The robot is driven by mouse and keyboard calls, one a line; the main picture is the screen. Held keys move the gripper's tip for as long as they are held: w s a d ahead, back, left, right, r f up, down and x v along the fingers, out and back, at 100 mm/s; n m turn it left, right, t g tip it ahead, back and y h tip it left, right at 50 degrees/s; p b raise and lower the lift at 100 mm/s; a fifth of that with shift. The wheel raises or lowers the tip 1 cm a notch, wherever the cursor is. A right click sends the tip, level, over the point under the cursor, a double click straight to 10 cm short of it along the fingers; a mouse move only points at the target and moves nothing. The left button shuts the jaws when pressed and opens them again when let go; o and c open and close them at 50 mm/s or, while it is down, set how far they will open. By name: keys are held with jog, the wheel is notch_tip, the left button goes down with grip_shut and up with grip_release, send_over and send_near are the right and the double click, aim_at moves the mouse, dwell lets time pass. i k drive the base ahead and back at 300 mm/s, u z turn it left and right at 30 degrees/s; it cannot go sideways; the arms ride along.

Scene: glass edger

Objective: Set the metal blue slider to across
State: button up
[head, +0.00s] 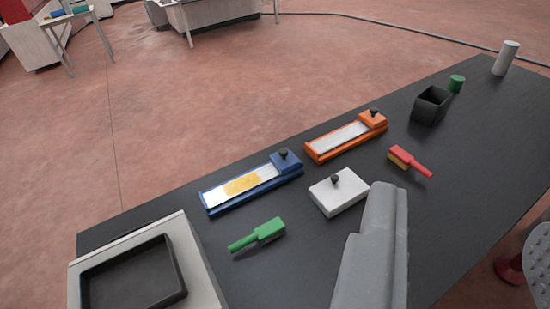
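The blue slider (250,183) lies on the black table, left of centre. It has a long blue base with a pale metallic strip and a yellow patch on the strip. Its blue block (286,160) with a black knob sits at the right, far end of the base. My gripper (378,215) appears as a grey shape rising from the bottom edge, right of centre. It is apart from the blue slider in the picture, to its right and nearer. Its fingertips are not clear, so I cannot tell whether it is open, and I see nothing held.
A similar orange slider (345,138) lies behind right. A white box with a knob (339,192), a green brush (258,234) and a red brush (409,161) lie nearby.

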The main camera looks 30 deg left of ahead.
aim_at(284, 162)
jog(key=k, duration=1.15)
jog(key=z, duration=0.6)
jog(key=i, duration=2.25)
jog(key=u, duration=0.7)
